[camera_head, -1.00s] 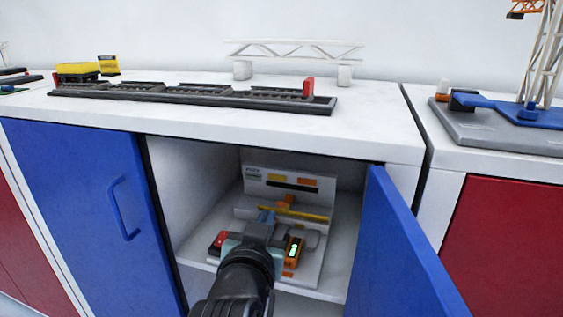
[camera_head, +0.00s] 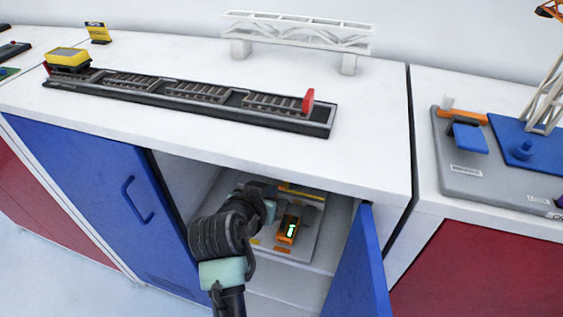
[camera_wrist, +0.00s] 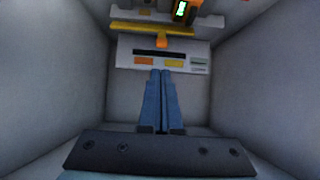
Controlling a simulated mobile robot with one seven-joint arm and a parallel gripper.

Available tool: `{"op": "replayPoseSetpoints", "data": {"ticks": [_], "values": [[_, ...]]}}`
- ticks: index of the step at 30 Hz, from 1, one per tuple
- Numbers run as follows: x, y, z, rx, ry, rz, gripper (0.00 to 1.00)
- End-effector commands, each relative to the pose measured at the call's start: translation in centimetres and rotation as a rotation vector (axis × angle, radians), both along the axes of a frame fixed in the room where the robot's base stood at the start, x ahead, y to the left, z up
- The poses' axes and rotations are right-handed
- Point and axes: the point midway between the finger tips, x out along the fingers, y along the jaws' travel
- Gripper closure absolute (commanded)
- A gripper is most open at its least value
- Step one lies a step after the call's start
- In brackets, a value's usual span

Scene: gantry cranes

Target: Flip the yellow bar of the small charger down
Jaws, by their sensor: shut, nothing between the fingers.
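The small charger is a pale panel (camera_wrist: 170,56) with orange and yellow labels and a dark slot, inside the cabinet. Its yellow bar (camera_wrist: 152,29) runs crosswise with an orange piece at its middle; part of the bar shows in the head view (camera_head: 303,191). An orange unit with a lit green display (camera_head: 288,229) sits at the charger's front and shows at the top of the wrist view (camera_wrist: 183,11). My gripper (camera_wrist: 160,72) is shut and empty, its blue fingertips appearing at the labelled panel's edge; contact cannot be told. In the head view my arm hides the fingers.
The blue cabinet door (camera_head: 360,268) stands open at right; the other blue door (camera_head: 95,205) is shut. Cabinet walls are close on both sides. The white countertop (camera_head: 230,150) above holds a black track (camera_head: 190,98) and a white bridge (camera_head: 300,38).

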Motion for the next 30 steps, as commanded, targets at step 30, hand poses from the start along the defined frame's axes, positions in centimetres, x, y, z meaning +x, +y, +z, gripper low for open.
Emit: {"op": "replayPoseSetpoints", "data": {"ticks": [30], "values": [[4.6,-1.6,-3.7,-0.002,0.018,-0.007,1.0]]}}
